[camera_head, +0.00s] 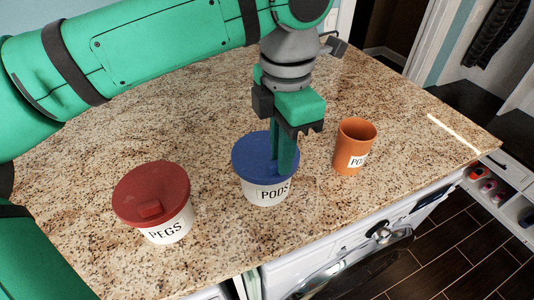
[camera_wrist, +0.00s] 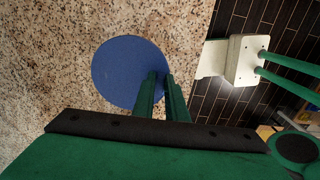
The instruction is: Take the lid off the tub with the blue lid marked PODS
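The white tub marked PODS (camera_head: 266,193) stands upright on the granite counter. Its round blue lid (camera_head: 250,152) sits on top and appears flat on the rim. The lid also shows in the wrist view (camera_wrist: 120,72), seen from above. My gripper (camera_head: 286,168) points down, its fingertips at the front part of the lid. In the wrist view the fingers (camera_wrist: 161,82) are close together at the lid's right edge, with a narrow gap between them. They appear shut on the lid's raised grip, which they mostly hide.
A white tub marked PEGS (camera_head: 170,230) with a red lid (camera_head: 150,190) stands to the left. An orange cup (camera_head: 354,145) with a partly visible label stands close to the right. The counter's front edge, above a white washing machine (camera_head: 350,262), is near. Bare granite (camera_head: 180,110) lies behind.

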